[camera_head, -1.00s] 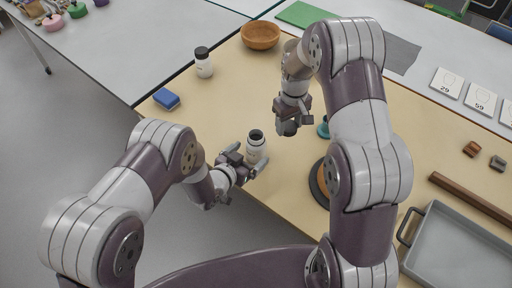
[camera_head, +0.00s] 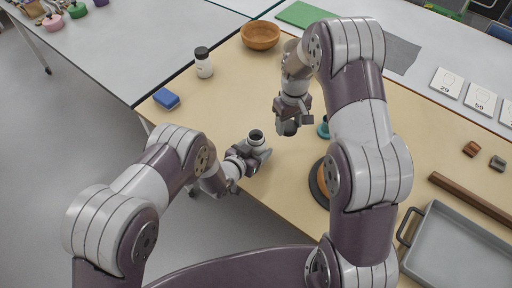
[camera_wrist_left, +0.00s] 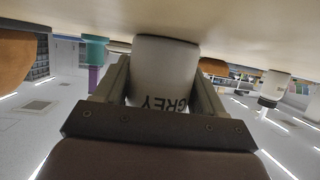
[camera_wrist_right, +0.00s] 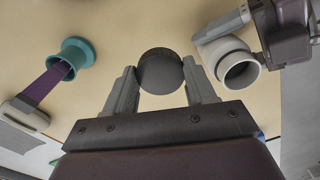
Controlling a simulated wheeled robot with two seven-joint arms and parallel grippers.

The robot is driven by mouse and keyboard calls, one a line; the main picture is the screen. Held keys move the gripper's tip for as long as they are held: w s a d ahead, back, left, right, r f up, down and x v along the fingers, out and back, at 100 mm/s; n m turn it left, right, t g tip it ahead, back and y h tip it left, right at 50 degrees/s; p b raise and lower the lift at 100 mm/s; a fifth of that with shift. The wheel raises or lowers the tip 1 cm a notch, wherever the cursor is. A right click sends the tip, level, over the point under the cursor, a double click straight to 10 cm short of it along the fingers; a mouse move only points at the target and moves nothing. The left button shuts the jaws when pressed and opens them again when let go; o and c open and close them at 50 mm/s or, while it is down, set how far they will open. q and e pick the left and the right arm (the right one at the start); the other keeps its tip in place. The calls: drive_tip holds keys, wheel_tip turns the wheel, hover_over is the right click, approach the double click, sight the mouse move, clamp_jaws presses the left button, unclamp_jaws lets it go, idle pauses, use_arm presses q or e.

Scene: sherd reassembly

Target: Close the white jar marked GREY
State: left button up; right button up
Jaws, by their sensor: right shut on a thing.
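The white jar marked GREY (camera_head: 255,141) stands open-mouthed near the table's front edge. Its lettering reads upside down in the left wrist view (camera_wrist_left: 165,75). My left gripper (camera_head: 258,153) has its fingers on either side of the jar's body; whether they press on it I cannot tell. My right gripper (camera_head: 291,122) is shut on a dark round lid (camera_wrist_right: 160,72) and holds it up and to the right of the jar, apart from it. The jar's open mouth (camera_wrist_right: 238,70) also shows in the right wrist view.
Another white jar with a dark lid (camera_head: 204,62) stands at the back left, near a blue sponge (camera_head: 166,98) and a wooden bowl (camera_head: 260,35). A teal-ended tool (camera_head: 323,128) and a dark round stand (camera_head: 318,184) are right of the jar. A grey tray (camera_head: 460,250) lies at right.

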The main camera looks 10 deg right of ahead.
sight(251, 145)
use_arm(q)
drive_tip(key=shift+c, duration=0.5)
drive_tip(key=shift+w+r, duration=0.1)
drive_tip(key=shift+r, duration=0.45)
wheel_tip(251, 145, up, 3)
drive_tip(key=shift+f, duration=0.1)
drive_tip(key=s+d+r, duration=0.5)
drive_tip(key=s+r, duration=0.2)
drive_tip(key=s, duration=0.3)
drive_tip(key=shift+s+d+r, duration=0.15)
drive_tip(key=shift+s+d, duration=0.05)
drive_tip(key=shift+d, duration=0.2)
use_arm(e)
drive_tip(key=shift+f, duration=0.15)
use_arm(q)
drive_tip(key=o, duration=0.7)
drive_tip(key=c, duration=0.9)
